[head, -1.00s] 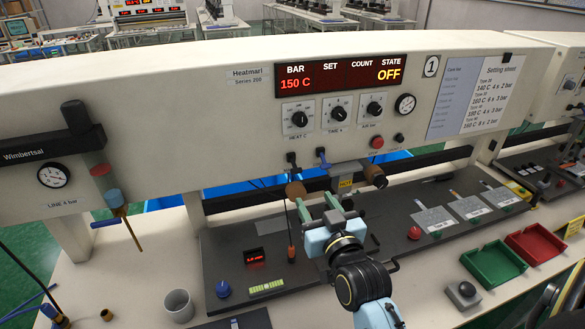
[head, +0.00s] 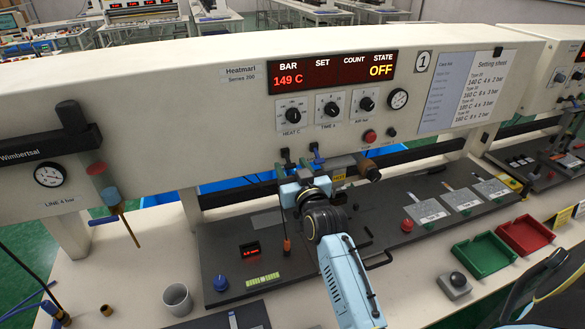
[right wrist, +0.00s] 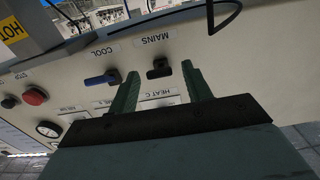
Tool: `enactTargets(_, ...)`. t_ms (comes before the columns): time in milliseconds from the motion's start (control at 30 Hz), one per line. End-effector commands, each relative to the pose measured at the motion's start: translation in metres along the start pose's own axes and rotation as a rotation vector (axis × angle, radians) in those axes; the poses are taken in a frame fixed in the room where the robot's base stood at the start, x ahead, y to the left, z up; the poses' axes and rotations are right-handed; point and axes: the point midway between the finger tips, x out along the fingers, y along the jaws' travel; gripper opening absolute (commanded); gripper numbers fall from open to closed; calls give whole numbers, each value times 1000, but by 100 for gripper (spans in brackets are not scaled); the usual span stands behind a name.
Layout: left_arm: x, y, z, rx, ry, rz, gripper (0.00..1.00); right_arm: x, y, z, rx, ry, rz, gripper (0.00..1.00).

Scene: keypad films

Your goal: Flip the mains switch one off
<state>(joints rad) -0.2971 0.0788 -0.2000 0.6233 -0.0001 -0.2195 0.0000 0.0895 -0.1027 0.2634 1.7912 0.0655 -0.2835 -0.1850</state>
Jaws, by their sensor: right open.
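The mains switch (right wrist: 158,68) is a small black lever under the label MAINS on the cream press beam. It also shows in the head view (head: 285,154), just above my gripper. My right gripper (right wrist: 160,70) is open, its two green fingers pointing at the beam, one on each side of the black lever; I cannot tell whether either touches it. In the head view the right gripper (head: 292,166) is at the beam's lower edge. The blue COOL switch (right wrist: 103,78) is beside it, outside the fingers. My left gripper is not in view.
The display (head: 335,72) reads 149 C and STATE OFF. A red button (head: 370,136) and several dials (head: 291,112) are on the beam. A yellow HOT tag (head: 339,174) hangs right of my gripper. A dark plate (head: 215,250) lies below.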

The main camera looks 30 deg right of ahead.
Motion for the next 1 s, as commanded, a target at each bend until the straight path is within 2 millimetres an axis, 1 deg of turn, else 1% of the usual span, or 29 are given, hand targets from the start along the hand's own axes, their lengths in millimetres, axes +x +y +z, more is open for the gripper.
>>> enactTargets(67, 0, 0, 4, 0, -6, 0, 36, 0, 0, 0, 0, 0, 0, 49)
enactTargets(100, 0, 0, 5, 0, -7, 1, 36, 0, 0, 0, 0, 0, 0, 46)
enactTargets(400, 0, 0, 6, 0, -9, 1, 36, 0, 0, 0, 0, 0, 0, 7)
enactTargets(433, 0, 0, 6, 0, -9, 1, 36, 0, 0, 0, 0, 0, 0, 4)
enactTargets(567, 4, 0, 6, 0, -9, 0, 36, 0, 0, 2, -1, 12, 0, 4)
enactTargets(800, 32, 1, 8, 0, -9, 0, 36, 2, 0, 11, -2, 118, 0, 4)
enactTargets(900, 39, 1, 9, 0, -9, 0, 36, 3, 0, 12, -1, 155, -1, 4)
enactTargets(1000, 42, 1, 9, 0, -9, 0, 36, 3, 0, 11, -1, 176, -1, 4)
